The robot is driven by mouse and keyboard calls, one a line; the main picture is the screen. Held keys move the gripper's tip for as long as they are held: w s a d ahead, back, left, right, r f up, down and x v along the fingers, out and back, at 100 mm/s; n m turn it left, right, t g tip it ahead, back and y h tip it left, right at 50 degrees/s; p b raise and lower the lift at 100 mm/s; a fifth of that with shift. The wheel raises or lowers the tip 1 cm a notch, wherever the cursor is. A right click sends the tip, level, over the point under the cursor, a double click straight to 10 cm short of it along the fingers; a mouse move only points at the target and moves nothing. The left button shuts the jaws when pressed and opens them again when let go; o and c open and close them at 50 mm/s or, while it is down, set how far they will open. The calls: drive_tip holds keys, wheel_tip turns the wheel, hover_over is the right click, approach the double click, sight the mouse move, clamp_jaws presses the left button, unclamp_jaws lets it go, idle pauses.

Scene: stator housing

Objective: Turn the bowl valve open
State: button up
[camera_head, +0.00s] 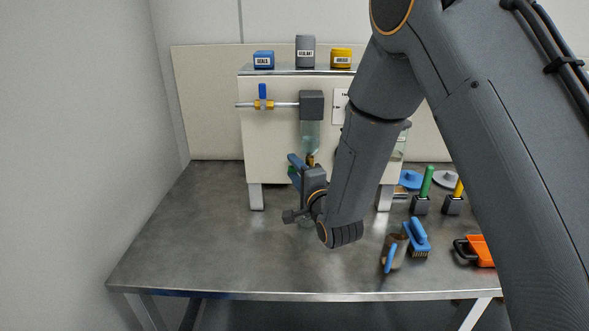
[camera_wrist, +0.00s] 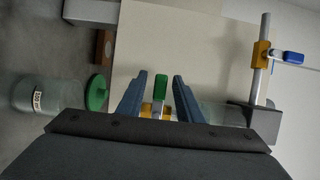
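The bowl valve is a small brass valve (camera_wrist: 148,110) with a green lever (camera_wrist: 161,88), below the clear bowl (camera_head: 310,136) of the unit. In the wrist view the lever points up the picture, crosswise to the line from bowl to jar. My gripper (camera_wrist: 162,76) is open, with one blue finger on each side of the lever and a visible gap to both. In the head view my gripper (camera_head: 293,168) is at the valve, and its fingers and wrist hide most of it. A bit of brass (camera_head: 311,160) shows beside the fingers.
A second brass valve with a blue lever (camera_head: 263,92) sits on the pipe at upper left. In the wrist view, a labelled jar (camera_wrist: 42,94) and a green disc (camera_wrist: 96,92) lie left of the fingers. The bench's left is clear.

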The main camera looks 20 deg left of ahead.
clamp_jaws()
drive_tip(key=shift+f, duration=0.1)
drive_tip(key=n, duration=0.1)
drive_tip(key=f+n+g+h, duration=0.1)
drive_tip(key=n, duration=0.1)
drive_tip(key=shift+d+f+b, duration=0.1)
drive_tip(key=shift+f+b, duration=0.05)
drive_tip(key=shift+b, duration=0.2)
drive_tip(key=n+h, duration=0.1)
drive_tip(key=n, duration=0.1)
drive_tip(key=d+f+n+h, duration=0.1)
drive_tip(key=n, duration=0.1)
drive_tip(key=d+f+n+g+h, duration=0.1)
drive_tip(key=n, duration=0.1)
drive_tip(key=shift+w+f+n+h, duration=0.1)
drive_tip(key=shift+w+n+h, duration=0.1)
drive_tip(key=shift+n+h, duration=0.1)
drive_tip(key=n+h, duration=0.1)
drive_tip(key=d+n+h+p, duration=0.1)
drive_tip(key=d+n+p, duration=0.1)
drive_tip(key=shift+w+f+n+h, duration=0.25)
drive_tip(key=shift+n+h, duration=0.15)
idle(0.3)
